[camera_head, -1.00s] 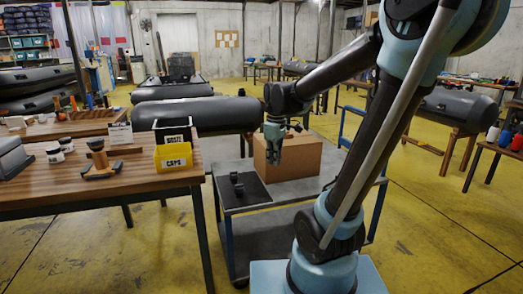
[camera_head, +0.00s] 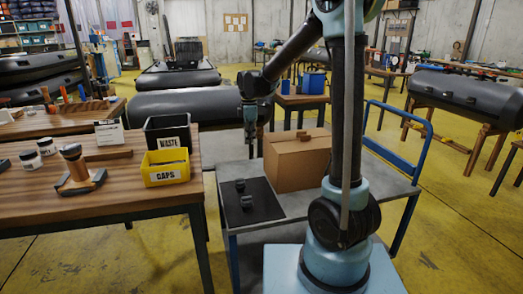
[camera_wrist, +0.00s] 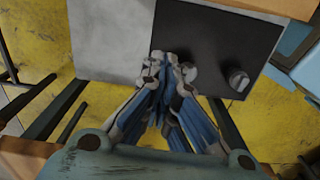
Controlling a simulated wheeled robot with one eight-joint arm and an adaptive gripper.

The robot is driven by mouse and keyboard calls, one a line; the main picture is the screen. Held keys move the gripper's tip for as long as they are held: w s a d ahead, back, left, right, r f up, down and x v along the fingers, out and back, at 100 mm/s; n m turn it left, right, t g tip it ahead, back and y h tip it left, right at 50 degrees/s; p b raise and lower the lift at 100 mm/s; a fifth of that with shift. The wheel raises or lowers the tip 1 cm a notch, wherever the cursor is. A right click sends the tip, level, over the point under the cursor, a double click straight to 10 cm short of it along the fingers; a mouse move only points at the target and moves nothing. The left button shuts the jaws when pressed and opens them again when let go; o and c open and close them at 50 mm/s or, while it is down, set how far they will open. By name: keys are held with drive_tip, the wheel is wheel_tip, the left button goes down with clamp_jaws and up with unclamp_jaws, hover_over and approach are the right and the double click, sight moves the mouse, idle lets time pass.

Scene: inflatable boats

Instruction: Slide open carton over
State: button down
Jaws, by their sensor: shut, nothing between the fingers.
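The brown cardboard carton (camera_head: 297,163) stands upright on the grey cart (camera_head: 300,210), behind and right of a black mat (camera_head: 268,207). Its top looks mostly closed, with a small raised piece there. My gripper (camera_head: 251,150) points down just left of the carton in the head view, apparently apart from it. In the wrist view my gripper (camera_wrist: 170,64) has its fingers together and empty, over the border between the grey cart top and the mat. A brown edge, likely the carton (camera_wrist: 268,6), shows at the top of the wrist view.
The workbench (camera_head: 120,194) on the left holds a black waste bin (camera_head: 167,131), a yellow caps bin (camera_head: 165,168) and white jars. The cart has a blue handle (camera_head: 398,119) at right. The cart's front right is clear.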

drive_tip(key=w+d+f, duration=0.1)
drive_tip(key=d+f, duration=0.4)
drive_tip(key=f, duration=0.4)
drive_tip(key=shift+f, duration=0.3)
drive_tip(key=shift+w+d, duration=0.1)
